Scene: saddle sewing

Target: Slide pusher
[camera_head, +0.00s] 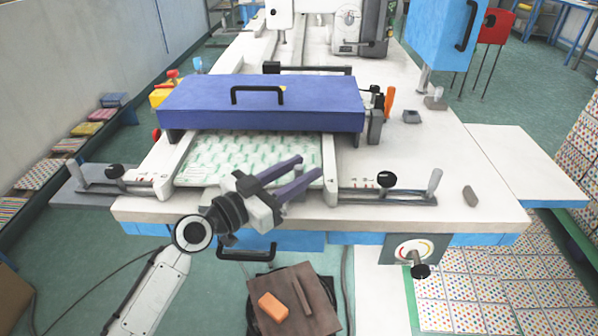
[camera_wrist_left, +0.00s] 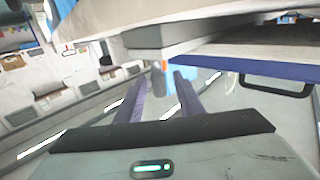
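A long blue-purple box-shaped bar (camera_head: 262,113) with a black handle (camera_head: 258,89) on top spans the white machine table (camera_head: 440,160). A white-and-green patterned sheet (camera_head: 240,150) lies in front of it between two white side rails. Which part is the pusher I cannot tell for sure. My left gripper (camera_head: 308,167) is open, with two purple fingers apart over the front right part of the sheet. Nothing shows held between them. The left wrist view shows the spread fingers (camera_wrist_left: 160,85), with a purple face (camera_wrist_left: 255,64) and a black handle to the right. My right gripper is out of view.
Slotted slides with knobs stick out at the left (camera_head: 113,172) and right (camera_head: 386,180) of the table front. A dial with a black knob (camera_head: 412,250) hangs below the edge. A brown board (camera_head: 322,312) with an orange block (camera_head: 272,306) is low in front.

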